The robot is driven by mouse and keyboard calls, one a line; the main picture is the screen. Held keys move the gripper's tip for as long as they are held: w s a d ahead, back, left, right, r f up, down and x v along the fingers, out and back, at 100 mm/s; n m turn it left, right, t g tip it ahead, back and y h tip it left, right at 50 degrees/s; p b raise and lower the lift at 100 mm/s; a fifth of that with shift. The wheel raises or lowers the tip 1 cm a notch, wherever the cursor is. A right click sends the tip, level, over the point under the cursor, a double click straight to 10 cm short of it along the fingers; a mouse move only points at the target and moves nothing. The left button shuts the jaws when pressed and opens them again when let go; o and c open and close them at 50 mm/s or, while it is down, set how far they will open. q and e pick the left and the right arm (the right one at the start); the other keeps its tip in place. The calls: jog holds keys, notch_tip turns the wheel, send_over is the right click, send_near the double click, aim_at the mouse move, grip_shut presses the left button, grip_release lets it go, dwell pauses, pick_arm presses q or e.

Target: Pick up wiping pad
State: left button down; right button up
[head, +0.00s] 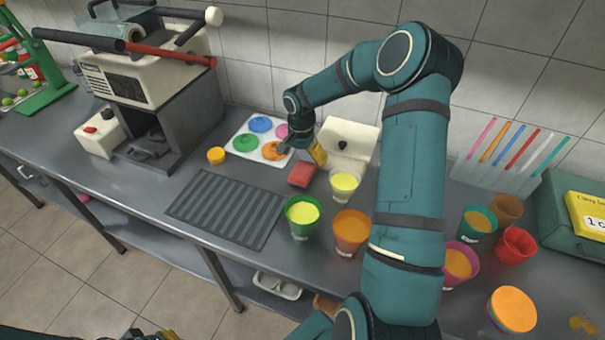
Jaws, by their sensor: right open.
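The wiping pad looks like a small red block (302,174) lying on the grey counter, behind the green and orange cups. My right gripper (304,153) is open and empty, just above and behind the pad, with a yellow part at its right side. A small gap seems to show between the gripper and the pad. My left gripper (150,335) is only partly visible at the bottom edge, low and far from the pad; its jaws cannot be made out.
Close to the pad stand a yellow-filled cup (344,184), a green cup (302,216) and an orange cup (351,231). A white palette tray (234,150) and a cream box (350,139) are behind. A ribbed dark mat (226,208) lies left. The press (150,85) stands farther left.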

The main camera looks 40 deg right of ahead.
aim_at(301, 174)
jog(key=f+b, duration=0.1)
jog(key=f, duration=0.7)
jog(key=shift+w+f, duration=0.1)
jog(key=shift+w, duration=0.1)
jog(key=c, duration=1)
